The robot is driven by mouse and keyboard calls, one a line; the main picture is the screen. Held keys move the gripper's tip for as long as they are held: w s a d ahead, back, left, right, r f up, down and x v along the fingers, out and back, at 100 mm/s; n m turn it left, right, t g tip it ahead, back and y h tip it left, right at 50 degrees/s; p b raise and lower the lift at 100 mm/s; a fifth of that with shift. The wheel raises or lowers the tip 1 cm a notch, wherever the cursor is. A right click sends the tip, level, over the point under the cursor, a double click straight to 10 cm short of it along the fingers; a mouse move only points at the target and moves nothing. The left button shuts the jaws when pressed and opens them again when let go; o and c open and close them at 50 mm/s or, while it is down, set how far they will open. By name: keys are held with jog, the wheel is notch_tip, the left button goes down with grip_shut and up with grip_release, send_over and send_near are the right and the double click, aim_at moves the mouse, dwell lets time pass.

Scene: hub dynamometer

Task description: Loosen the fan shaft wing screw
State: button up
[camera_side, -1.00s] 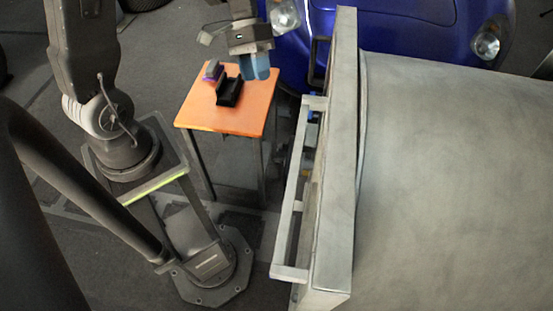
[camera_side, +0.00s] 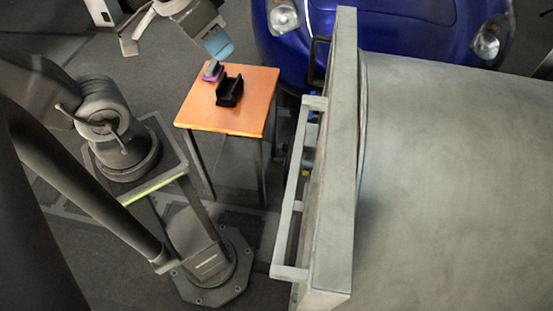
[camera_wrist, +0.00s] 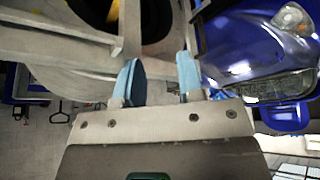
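My gripper (camera_side: 218,42) is raised above and behind the orange table in the side view, tilted, with blue fingertips. In the wrist view my gripper (camera_wrist: 158,78) has its two blue fingers apart with nothing between them. I cannot make out the fan shaft wing screw in either view. The large grey fan housing (camera_side: 440,180) fills the right of the side view, with a grey rail frame (camera_side: 290,225) on its left side. Small blue and yellow parts behind the rail are too small to tell.
The orange table (camera_side: 190,112) carries a black holder (camera_side: 230,92) and a small purple and grey object (camera_side: 212,71). A blue car (camera_side: 400,30) stands behind the housing; it also shows in the wrist view (camera_wrist: 240,55).

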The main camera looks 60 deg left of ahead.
jog(key=w+a+f+m+t+y, duration=0.1)
jog(key=w+a+f+m+y, duration=0.15)
jog(key=w+a, duration=0.3)
jog(key=w+a+f+m+t+y, duration=0.1)
jog(key=w+a+f, duration=0.25)
jog(key=w, duration=0.35)
jog(key=w+a+f+m, duration=0.3)
jog(key=w+a+f, duration=0.2)
jog(key=a+f, duration=0.15)
jog(key=m+t+h, duration=0.6)
jog(key=m+h, duration=0.2)
jog(key=h, duration=0.8)
send_near(277, 160)
jog(key=x, duration=0.3)
jog(key=f+x, duration=0.1)
jog(key=x, duration=0.2)
jog(key=w+f+x, duration=0.1)
jog(key=x, duration=0.2)
jog(key=shift+w+a, duration=0.15)
jog(key=shift+a, duration=0.05)
